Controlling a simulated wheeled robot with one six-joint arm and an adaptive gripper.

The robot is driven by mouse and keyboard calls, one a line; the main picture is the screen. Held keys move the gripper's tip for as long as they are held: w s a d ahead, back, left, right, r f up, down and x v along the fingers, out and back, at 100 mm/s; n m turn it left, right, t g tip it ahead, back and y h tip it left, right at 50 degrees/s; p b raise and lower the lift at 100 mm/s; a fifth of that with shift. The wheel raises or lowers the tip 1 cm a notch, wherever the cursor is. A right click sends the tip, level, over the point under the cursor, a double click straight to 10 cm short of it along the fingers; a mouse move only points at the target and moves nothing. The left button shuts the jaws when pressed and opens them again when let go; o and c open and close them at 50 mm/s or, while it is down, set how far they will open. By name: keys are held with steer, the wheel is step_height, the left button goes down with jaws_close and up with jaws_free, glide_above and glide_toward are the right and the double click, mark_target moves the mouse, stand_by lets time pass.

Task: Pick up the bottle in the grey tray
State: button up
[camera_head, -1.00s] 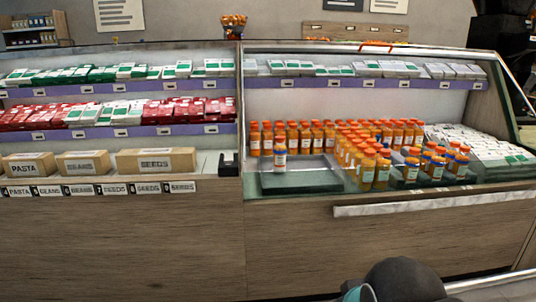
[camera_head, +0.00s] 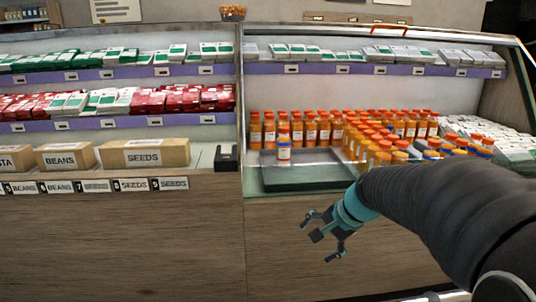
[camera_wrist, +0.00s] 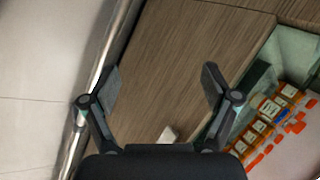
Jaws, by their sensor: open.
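The bottle (camera_head: 284,150) has an orange cap and a white label. It stands upright at the back left part of the grey tray (camera_head: 305,184), in front of rows of similar bottles. My gripper (camera_head: 318,238) is open and empty in front of the counter's wooden front, below and a little right of the tray. In the wrist view my open gripper (camera_wrist: 160,78) has wood panel and floor behind it. I cannot single out the task's bottle in that view.
Several orange-capped bottles (camera_head: 385,140) crowd behind and right of the tray; rows of them also show at the lower right of the wrist view (camera_wrist: 268,118). A black box (camera_head: 226,158) and a SEEDS carton (camera_head: 150,153) stand left. A shelf (camera_head: 370,70) hangs above.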

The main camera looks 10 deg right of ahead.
steer(key=w+d+r+m+t+y, duration=0.2)
steer(key=w+m+t, duration=0.1)
steer(key=w+m, duration=0.8)
steer(key=w+r+m+t, duration=0.1)
steer(key=w+r+m, duration=0.1)
steer(key=w+d+r+m+t, duration=0.1)
steer(key=w+r, duration=0.2)
steer(key=w+r+m+t, duration=0.1)
steer(key=w+r+m, duration=0.1)
steer(key=w+r, duration=0.1)
steer(key=shift+d+m+b, duration=0.2)
steer(key=shift+m+b, duration=0.1)
steer(key=shift+b, duration=0.05)
steer(key=shift+w+d+r+m+t, duration=0.1)
steer(key=shift+r+m+t, duration=0.1)
steer(key=shift+m, duration=0.35)
steer(key=shift+w+a+r+m+t, duration=0.1)
steer(key=shift+m+t, duration=0.1)
steer(key=shift+m, duration=0.3)
steer(key=shift+w+d+r+m+t, duration=0.1)
steer(key=shift+m+t, duration=0.1)
steer(key=shift+m, duration=0.35)
